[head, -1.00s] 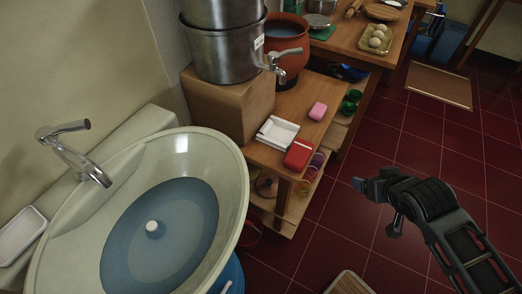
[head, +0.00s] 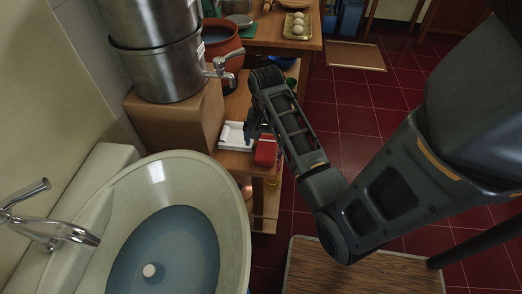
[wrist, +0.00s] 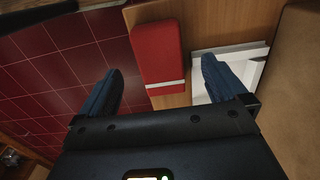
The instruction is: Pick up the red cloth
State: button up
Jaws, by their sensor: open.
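The red cloth (head: 265,153), a folded block with a white band at one end, lies on the wooden shelf top at its front edge. In the wrist view the red cloth (wrist: 157,52) is at upper centre, its banded end reaching between my fingers. My gripper (wrist: 160,72) is open, with one blue finger over the floor side and the other over the white tray. In the head view my gripper (head: 256,128) is just above the shelf by the cloth, partly hidden by my arm. I cannot tell the exact height gap.
A white tray (head: 235,134) sits directly left of the cloth; it also shows in the wrist view (wrist: 246,72). A wooden box (head: 178,118) carrying steel pots (head: 158,72) stands behind-left. The basin (head: 232,215) is in front. A brown-topped stand (head: 350,275) is at lower right.

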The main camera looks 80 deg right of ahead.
aim_at(265, 151)
jog(key=shift+a+f, duration=0.2)
jog(key=shift+f, duration=2.5)
jog(key=shift+c, duration=0.5)
jog(key=c, duration=1)
jog(key=shift+o, duration=0.2)
jog(key=shift+r, duration=0.1)
notch_tip(265, 151, up, 4)
jog(key=shift+f, duration=0.1)
jog(key=s+d+r, duration=0.5)
jog(key=s+r, duration=0.2)
jog(key=s, duration=0.3)
jog(key=shift+s+d, duration=0.15)
jog(key=shift+d, duration=0.2)
